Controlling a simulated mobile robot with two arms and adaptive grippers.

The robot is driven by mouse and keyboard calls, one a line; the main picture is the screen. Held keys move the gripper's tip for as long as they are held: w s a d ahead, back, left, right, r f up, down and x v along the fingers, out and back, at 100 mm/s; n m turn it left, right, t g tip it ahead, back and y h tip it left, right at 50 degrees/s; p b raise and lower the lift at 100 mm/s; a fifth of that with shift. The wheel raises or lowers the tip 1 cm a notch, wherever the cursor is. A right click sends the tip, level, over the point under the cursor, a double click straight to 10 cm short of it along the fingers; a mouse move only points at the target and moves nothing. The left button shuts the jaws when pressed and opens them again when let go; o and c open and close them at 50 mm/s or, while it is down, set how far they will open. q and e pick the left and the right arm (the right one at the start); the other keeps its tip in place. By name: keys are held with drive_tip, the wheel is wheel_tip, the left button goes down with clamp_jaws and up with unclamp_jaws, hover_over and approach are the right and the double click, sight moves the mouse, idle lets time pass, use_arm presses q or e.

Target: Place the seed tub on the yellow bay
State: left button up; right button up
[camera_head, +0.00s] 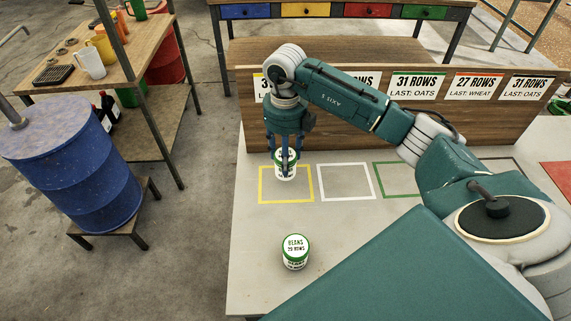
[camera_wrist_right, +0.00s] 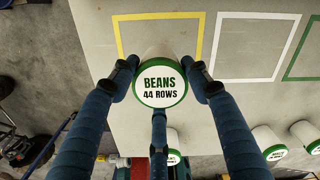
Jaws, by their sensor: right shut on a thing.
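A white seed tub with a green rim and a lid reading "BEANS 44 ROWS" (camera_wrist_right: 160,83) is held between the blue fingers of my right gripper (camera_head: 285,165). The tub is upright. In the head view it overlaps the far part of the yellow bay (camera_head: 261,185), an outline on the grey table. In the wrist view the yellow outline (camera_wrist_right: 158,16) shows beyond and beside the tub. I cannot tell whether its base touches the table. The fingers partly hide the tub. My left gripper is out of view.
A second tub, "BEANS 29 ROWS" (camera_head: 295,252), stands nearer on the table (camera_head: 258,275). More tubs (camera_wrist_right: 268,142) show low in the wrist view. White (camera_head: 346,198) and green (camera_head: 377,181) outlines lie right of the yellow bay. A wooden board (camera_head: 430,122) with row cards stands behind.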

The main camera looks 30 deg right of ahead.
wheel_tip(320, 180, down, 4)
drive_tip(key=shift+r+p, duration=0.25)
drive_tip(key=shift+p, duration=0.2)
drive_tip(key=shift+f, duration=0.5)
drive_tip(key=o, duration=0.8)
drive_tip(key=shift+f, duration=0.2)
drive_tip(key=o, duration=0.4)
drive_tip(key=shift+o, duration=0.2)
drive_tip(key=shift+r, duration=0.2)
